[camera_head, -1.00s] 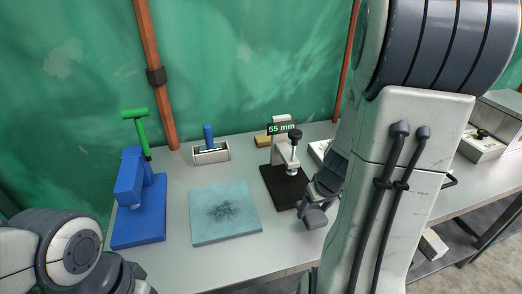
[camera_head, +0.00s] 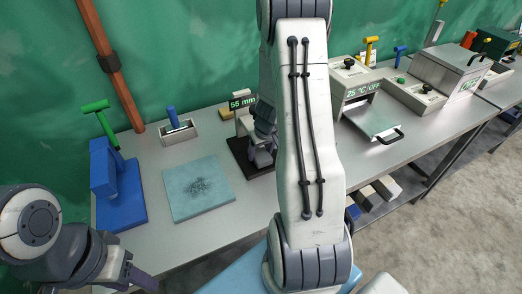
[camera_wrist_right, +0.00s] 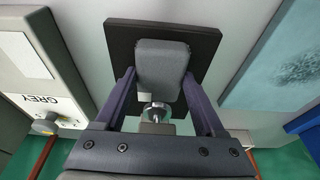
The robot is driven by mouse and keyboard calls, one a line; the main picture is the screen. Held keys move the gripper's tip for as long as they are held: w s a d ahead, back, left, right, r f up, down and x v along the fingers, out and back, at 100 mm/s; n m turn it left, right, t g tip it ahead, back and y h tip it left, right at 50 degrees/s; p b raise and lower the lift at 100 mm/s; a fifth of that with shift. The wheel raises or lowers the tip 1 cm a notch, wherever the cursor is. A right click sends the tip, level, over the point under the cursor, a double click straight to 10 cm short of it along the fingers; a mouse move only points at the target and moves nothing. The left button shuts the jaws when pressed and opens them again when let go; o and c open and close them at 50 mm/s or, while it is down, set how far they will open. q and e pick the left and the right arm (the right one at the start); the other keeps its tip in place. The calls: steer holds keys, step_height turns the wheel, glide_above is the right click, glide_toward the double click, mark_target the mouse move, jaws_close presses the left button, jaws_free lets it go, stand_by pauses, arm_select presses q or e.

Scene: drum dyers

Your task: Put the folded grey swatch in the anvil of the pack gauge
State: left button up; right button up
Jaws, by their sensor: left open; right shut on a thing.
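The pack gauge has a black base (camera_head: 238,146) and a "55 mm" display (camera_head: 243,103); in the head view my right arm hides part of it. My right gripper (camera_head: 262,150) is at the gauge's right side. In the right wrist view its fingers (camera_wrist_right: 158,78) are shut on the folded grey swatch (camera_wrist_right: 162,62), over the gauge's black base (camera_wrist_right: 120,40). The gauge's metal screw (camera_wrist_right: 155,111) shows at the swatch's near edge. I cannot tell whether the swatch touches the anvil. My left gripper (camera_head: 140,281) is open at the table's front left, partly visible.
A pale blue mat (camera_head: 198,187) lies left of the gauge. A blue stand with a green handle (camera_head: 118,190) is at the left, and a small box with a blue handle (camera_head: 178,130) stands behind. A heater unit reading "25 °C OFF" (camera_head: 362,92) stands to the right.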

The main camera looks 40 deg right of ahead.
steer(key=shift+f, duration=0.3)
steer(key=o, duration=1.5)
steer(key=shift+r, duration=0.1)
steer(key=shift+c, duration=0.2)
